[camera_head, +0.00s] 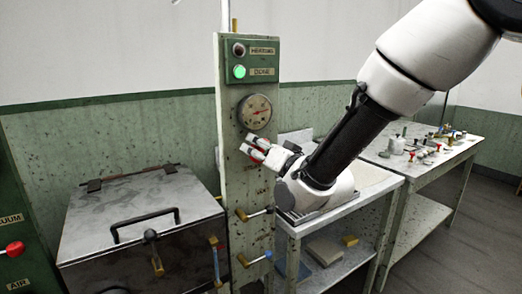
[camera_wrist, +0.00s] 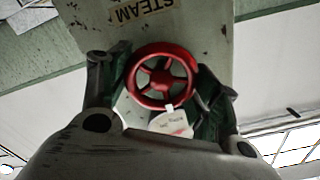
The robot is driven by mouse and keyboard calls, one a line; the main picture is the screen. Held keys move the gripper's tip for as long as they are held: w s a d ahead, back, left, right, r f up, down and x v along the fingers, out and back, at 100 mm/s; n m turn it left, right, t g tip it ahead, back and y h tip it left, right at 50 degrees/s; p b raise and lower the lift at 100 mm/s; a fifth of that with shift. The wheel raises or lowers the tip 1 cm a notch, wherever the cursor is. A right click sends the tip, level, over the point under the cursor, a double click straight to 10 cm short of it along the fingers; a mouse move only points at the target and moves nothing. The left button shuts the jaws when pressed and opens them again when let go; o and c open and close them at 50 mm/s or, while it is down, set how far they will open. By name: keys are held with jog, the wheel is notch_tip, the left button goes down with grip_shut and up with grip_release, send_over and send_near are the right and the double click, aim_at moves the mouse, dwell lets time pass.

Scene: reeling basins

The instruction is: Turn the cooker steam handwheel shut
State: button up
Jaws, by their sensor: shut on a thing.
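The red steam handwheel (camera_wrist: 161,76) shows in the wrist view as a spoked ring in front of a panel lettered STEAM, upside down there. My gripper (camera_wrist: 163,82) has one finger on each side of it, and its fingers are closed on the rim. In the head view my gripper (camera_head: 262,152) reaches the narrow green panel (camera_head: 236,180) from the right, just below the round gauge (camera_head: 255,111). Only small red parts show there, and the wheel is mostly hidden by my fingers. A white tag (camera_wrist: 172,122) hangs below the wheel's hub.
A green lamp (camera_head: 240,72) glows at DONE; the HEATING lamp (camera_head: 239,50) looks dark. A lidded metal cooker (camera_head: 90,235) stands left of the panel. A bench (camera_head: 445,150) with fittings is at right.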

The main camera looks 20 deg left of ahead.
dwell(0.3)
jog(key=o, duration=1)
jog(key=shift+d, duration=0.1)
jog(key=v, duration=1.1)
jog(key=shift+s+d, duration=0.3)
jog(key=shift+f, duration=0.1)
